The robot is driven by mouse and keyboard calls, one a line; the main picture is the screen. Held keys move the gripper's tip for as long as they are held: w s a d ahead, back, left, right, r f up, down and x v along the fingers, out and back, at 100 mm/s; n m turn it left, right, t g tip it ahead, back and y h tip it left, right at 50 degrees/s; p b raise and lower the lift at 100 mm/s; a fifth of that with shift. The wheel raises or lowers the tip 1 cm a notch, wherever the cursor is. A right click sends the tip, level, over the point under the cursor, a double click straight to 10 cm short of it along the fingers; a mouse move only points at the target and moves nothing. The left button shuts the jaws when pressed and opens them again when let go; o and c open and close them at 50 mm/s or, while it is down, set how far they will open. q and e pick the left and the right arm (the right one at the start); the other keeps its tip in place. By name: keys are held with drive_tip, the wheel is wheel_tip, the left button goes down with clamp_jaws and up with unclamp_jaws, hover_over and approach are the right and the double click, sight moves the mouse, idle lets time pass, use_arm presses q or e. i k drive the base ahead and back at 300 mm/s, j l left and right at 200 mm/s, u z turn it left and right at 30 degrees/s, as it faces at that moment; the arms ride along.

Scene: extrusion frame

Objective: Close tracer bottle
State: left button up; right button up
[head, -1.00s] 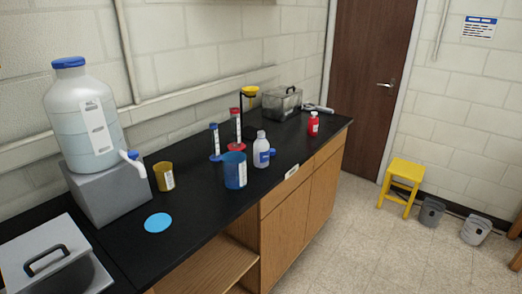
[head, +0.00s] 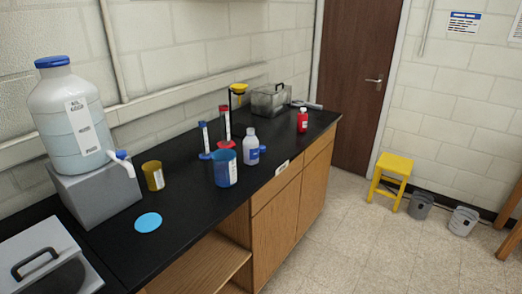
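A small white bottle (head: 251,150) with a blue label stands upright on the black bench, right of a blue beaker (head: 225,169). A small blue piece (head: 262,148) shows at its right side; I cannot tell if it is a cap. A small red bottle (head: 303,122) with a white label stands upright farther back on the right. I cannot read which bottle is the tracer bottle, nor see clearly whether either is open. Neither of my grippers is in view.
On the black bench (head: 185,215) are a large jug with a tap (head: 68,115) on a grey block, a yellow cup (head: 153,175), a blue disc (head: 148,222), two cylinders and a metal box (head: 271,99). A yellow stool (head: 391,178) and bins stand on open floor.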

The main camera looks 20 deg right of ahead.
sight(250, 142)
drive_tip(key=i+l+u, duration=0.2)
drive_tip(key=l, duration=0.5)
drive_tip(key=i+l+u, duration=0.2)
drive_tip(key=l, duration=0.5)
drive_tip(key=l+u, duration=0.2)
drive_tip(key=l, duration=0.55)
